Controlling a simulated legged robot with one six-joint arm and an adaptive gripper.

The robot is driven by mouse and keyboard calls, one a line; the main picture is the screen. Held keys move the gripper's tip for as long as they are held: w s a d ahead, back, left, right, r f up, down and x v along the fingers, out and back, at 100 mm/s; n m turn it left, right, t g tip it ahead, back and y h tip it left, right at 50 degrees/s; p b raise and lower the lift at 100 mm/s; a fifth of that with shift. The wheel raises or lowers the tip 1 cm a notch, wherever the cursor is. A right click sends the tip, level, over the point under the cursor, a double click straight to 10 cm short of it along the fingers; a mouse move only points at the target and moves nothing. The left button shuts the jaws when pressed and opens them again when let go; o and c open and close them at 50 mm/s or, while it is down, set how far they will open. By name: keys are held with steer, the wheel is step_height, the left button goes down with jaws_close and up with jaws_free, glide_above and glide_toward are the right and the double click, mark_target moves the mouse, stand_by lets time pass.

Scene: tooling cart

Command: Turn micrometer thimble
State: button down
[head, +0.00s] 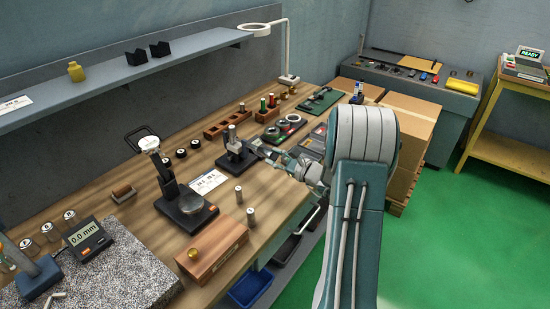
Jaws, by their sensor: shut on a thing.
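The micrometer (234,141) sits in a small dark stand (232,164) near the middle of the wooden bench. It points right, toward my arm. My gripper (262,151) reaches in from the right, low over the bench, with its fingers at the micrometer's right end. It is shut on the thimble end, which is mostly hidden between the fingers. The fingers are small here, so the exact grip and the scale marks cannot be read.
A dial gauge stand (168,188) and a white card (208,181) are left of the gripper. Two small metal cylinders (251,217) stand near the front edge. A wooden block rack (228,124) is behind. A wooden box (212,250) and granite plate (115,270) lie at front left.

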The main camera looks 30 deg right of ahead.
steer(key=n, duration=0.7)
steer(key=shift+f, duration=0.1)
steer(key=n, duration=0.4)
steer(key=shift+n, duration=0.3)
steer(key=shift+f+n, duration=0.1)
steer(key=shift+n, duration=1)
steer(key=shift+f, duration=0.1)
steer(key=shift+c, duration=1.6)
jaws_free()
steer(key=shift+a, duration=0.1)
steer(key=shift+r, duration=0.2)
steer(key=v, duration=1.2)
steer(key=shift+w+f, duration=0.1)
